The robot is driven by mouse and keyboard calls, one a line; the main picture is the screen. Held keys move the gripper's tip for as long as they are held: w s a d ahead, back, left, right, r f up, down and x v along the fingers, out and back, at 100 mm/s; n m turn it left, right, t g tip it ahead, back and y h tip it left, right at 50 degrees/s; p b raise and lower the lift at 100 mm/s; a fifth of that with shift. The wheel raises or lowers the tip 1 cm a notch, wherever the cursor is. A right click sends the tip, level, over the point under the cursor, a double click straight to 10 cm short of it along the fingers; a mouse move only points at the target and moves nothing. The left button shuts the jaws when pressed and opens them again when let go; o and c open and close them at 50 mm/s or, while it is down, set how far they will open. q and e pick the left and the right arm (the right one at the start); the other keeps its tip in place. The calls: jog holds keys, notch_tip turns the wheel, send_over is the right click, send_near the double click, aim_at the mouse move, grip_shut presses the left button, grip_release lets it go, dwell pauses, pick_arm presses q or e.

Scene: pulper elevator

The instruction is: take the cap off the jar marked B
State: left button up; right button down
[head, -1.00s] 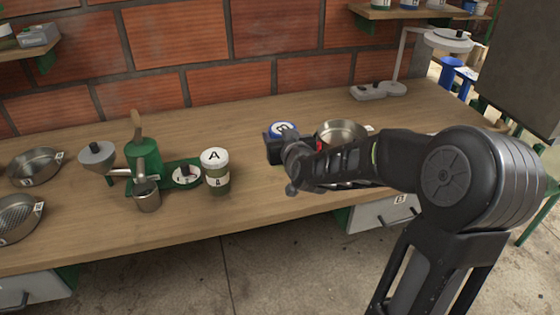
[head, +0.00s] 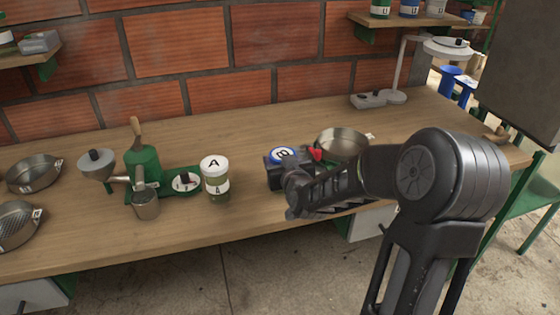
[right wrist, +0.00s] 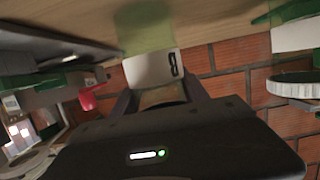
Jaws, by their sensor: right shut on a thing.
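The jar marked B shows its blue cap (head: 283,155) on top in the head view. My right gripper (head: 286,175) is shut on this jar, below the cap, and hides most of its body. In the right wrist view the jar's white label (right wrist: 153,70) with a black mark sits between the dark fingers (right wrist: 160,98). The cap is on the jar. I cannot tell whether the jar's base touches the table. My left gripper is out of view.
A jar marked A (head: 215,178) with a white cap stands to the left on the wooden bench (head: 240,240). Left of it are a green pulper (head: 142,165), a metal cup (head: 145,205) and pans (head: 34,173). A steel pan (head: 342,143) stands close on the right.

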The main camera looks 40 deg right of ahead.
jog(key=shift+f, duration=0.1)
jog(key=shift+f, duration=0.15)
jog(key=c, duration=0.6)
grip_release()
jog(key=shift+o, duration=0.2)
jog(key=shift+r, duration=0.3)
jog(key=b+v, duration=0.7)
jog(key=v, duration=0.5)
